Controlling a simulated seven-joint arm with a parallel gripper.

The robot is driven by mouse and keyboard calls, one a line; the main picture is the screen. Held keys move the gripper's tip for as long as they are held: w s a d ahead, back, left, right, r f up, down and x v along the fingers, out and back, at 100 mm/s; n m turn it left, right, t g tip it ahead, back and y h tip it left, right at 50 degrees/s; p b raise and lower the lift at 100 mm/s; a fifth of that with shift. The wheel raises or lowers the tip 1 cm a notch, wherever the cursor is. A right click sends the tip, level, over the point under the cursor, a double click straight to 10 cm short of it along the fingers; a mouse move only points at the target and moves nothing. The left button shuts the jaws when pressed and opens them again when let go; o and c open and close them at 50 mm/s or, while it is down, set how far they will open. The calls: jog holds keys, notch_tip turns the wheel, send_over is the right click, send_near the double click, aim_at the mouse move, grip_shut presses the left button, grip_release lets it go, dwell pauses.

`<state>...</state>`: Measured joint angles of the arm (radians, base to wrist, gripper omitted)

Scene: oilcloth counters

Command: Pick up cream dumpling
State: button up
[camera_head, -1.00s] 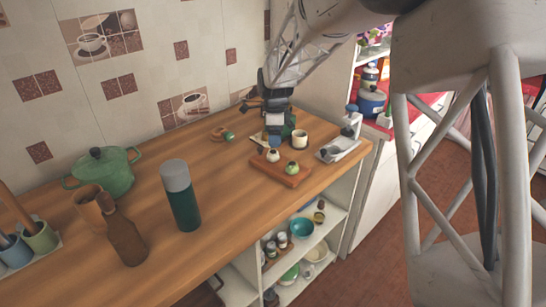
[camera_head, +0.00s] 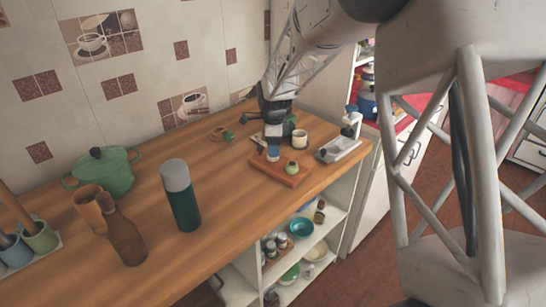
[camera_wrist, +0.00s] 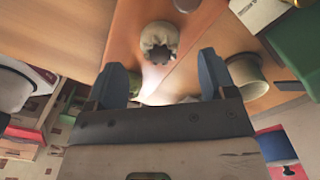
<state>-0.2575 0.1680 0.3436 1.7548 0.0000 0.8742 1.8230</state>
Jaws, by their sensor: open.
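The cream dumpling (camera_wrist: 160,42), round and pale with a dark top, sits on the wooden board (camera_wrist: 125,35) in the wrist view, ahead of the fingers and between their lines. My gripper (camera_wrist: 163,80) is open, its two blue fingers apart with nothing between them. In the head view, my gripper (camera_head: 273,153) points down over the left part of the board (camera_head: 292,180) and hides the cream dumpling. A green dumpling-like item (camera_head: 292,168) sits to its right on the board.
A cream cup (camera_head: 300,137) stands behind the board, close to my gripper. A grey metal holder (camera_head: 338,150) is to the right. A green bottle (camera_head: 183,198), brown bottle (camera_head: 126,238) and green pot (camera_head: 103,172) stand left.

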jog(key=shift+a+f, duration=0.15)
jog(key=shift+f, duration=1.7)
jog(key=c, duration=0.7)
